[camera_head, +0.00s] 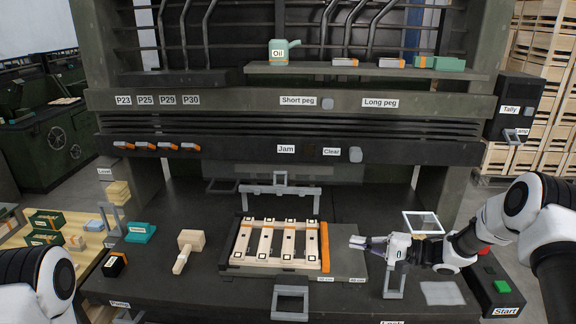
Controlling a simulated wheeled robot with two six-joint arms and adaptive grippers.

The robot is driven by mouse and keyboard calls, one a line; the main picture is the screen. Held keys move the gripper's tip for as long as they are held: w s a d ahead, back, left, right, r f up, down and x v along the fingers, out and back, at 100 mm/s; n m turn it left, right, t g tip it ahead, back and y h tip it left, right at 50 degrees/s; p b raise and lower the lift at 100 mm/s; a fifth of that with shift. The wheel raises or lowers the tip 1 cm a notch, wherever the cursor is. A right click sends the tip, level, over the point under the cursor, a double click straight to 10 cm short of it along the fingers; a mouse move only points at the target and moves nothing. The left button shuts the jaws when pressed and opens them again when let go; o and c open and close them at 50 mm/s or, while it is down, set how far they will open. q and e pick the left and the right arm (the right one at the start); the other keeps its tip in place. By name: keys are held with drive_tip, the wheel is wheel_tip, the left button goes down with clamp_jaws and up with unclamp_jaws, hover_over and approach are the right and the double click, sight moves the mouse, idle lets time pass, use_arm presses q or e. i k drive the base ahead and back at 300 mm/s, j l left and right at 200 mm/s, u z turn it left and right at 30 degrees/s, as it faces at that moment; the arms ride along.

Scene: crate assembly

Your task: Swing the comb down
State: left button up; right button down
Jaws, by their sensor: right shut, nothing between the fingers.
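A grey bar with a raised handle (280,190), which looks like the comb, stands across the back of the crate work. Below it, pale wooden slats (265,242) lie side by side on a dark plate (347,264), with an orange strip (324,247) along their right side. My right gripper (357,242) is shut and empty, pointing left just right of the orange strip and apart from the grey bar. My left gripper is out of view; only part of that arm shows at the lower left.
A grey handle (290,302) stands at the front edge, and an upright grey lever (394,282) is below my right gripper. A wooden mallet (190,243) and a teal block (140,232) lie left. A white-framed panel (423,223) is at right. Shelf (370,70) overhead.

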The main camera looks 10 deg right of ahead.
sight(278, 189)
drive_tip(key=i, duration=1.15)
